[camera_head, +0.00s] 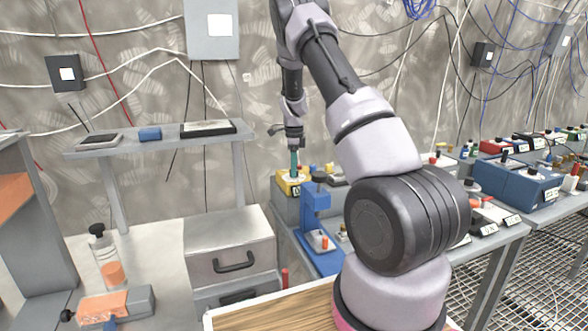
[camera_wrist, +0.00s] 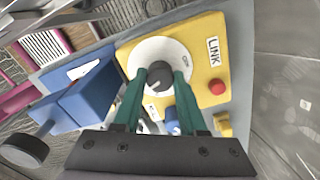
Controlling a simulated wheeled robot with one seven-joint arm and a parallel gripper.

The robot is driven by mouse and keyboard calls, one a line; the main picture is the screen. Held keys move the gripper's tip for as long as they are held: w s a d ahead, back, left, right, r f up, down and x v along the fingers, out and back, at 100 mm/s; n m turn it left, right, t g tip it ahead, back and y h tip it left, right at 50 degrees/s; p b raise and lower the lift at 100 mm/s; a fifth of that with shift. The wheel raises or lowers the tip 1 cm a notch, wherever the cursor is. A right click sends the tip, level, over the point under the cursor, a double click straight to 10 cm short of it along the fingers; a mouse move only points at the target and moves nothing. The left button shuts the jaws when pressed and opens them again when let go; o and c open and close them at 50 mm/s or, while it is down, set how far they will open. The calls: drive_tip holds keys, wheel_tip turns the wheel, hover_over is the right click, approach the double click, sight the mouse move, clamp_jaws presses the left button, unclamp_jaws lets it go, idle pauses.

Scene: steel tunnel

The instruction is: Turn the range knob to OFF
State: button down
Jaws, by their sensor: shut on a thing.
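A small marking that looks like OFF is at the dial's upper right; the pointer's setting cannot be read. My gripper (camera_wrist: 160,80) has green fingers on both sides of the knob and is shut on it. In the head view my gripper (camera_head: 295,166) reaches down to the yellow box (camera_head: 284,188), and the knob is hidden there.
A red button (camera_wrist: 217,86) is on the yellow box, right of the dial. A blue device (camera_head: 316,215) stands close in front of the box, near my arm. A grey drawer cabinet (camera_head: 230,245) is at the left. More instruments, such as a blue box (camera_head: 515,182), line the right bench.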

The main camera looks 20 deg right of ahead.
drive_tip(key=n, duration=0.4)
drive_tip(key=shift+n, duration=0.4)
drive_tip(key=n, duration=0.3)
drive_tip(key=shift+n, duration=0.3)
drive_tip(key=n, duration=0.3)
drive_tip(key=shift+n, duration=0.3)
drive_tip(key=n, duration=0.4)
drive_tip(key=shift+n, duration=0.3)
drive_tip(key=n, duration=0.4)
drive_tip(key=shift+r, duration=0.1)
drive_tip(key=n, duration=0.7)
drive_tip(key=shift+n, duration=0.3)
drive_tip(key=shift+w+n, duration=0.1)
drive_tip(key=shift+n, duration=1.8)
